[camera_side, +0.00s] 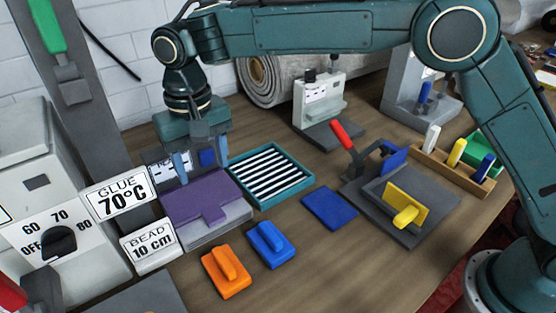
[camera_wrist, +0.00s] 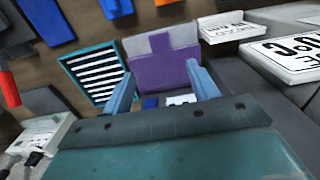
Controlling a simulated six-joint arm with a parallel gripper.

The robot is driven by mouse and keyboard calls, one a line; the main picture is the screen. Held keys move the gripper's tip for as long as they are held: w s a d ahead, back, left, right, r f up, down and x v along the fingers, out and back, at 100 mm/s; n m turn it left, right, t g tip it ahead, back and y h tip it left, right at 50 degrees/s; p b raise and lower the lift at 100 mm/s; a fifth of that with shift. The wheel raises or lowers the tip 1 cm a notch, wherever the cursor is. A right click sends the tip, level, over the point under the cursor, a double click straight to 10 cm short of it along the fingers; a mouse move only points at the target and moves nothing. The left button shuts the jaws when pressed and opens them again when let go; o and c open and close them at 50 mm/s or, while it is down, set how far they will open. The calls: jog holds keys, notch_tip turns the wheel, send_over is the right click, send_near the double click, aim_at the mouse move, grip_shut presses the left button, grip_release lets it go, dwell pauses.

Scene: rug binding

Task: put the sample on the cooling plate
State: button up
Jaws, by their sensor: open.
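A purple T-shaped piece (camera_side: 192,203), which looks like the sample, lies on a pale grey block; it also shows in the wrist view (camera_wrist: 165,72). The cooling plate appears to be the teal-framed tray (camera_side: 236,179) with black and white stripes, just right of the block; in the wrist view the tray (camera_wrist: 67,62) is left of the purple piece. My gripper (camera_side: 202,163) points down at the back edge of the purple piece. Its two blue fingers are apart with nothing held between them; they also show in the wrist view (camera_wrist: 161,86). Whether they touch the piece is unclear.
Orange (camera_side: 226,274) and blue (camera_side: 269,245) handled blocks stand in front. Glue and bead signs (camera_side: 121,196) and a dial machine (camera_side: 58,243) stand left.

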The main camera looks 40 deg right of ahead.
jog(key=s+d+r+t, duration=0.1)
jog(key=s+d+r, duration=0.25)
jog(key=d, duration=0.35)
jog(key=s+d+r+t, duration=0.1)
jog(key=s+d+r, duration=0.2)
jog(key=d+r, duration=0.3)
jog(key=s+d+r+t, duration=0.1)
jog(key=s+d+r, duration=0.2)
jog(key=d, duration=0.5)
jog(key=s+d+f+t, duration=0.1)
jog(key=s+d+f, duration=0.1)
jog(key=s+d, duration=0.4)
jog(key=s+d+f+t, duration=0.1)
jog(key=s+d, duration=0.5)
jog(key=s, duration=0.7)
jog(key=shift+s+d+f+t, duration=0.2)
jog(key=shift+d+f+t, duration=0.1)
jog(key=shift+f, duration=0.55)
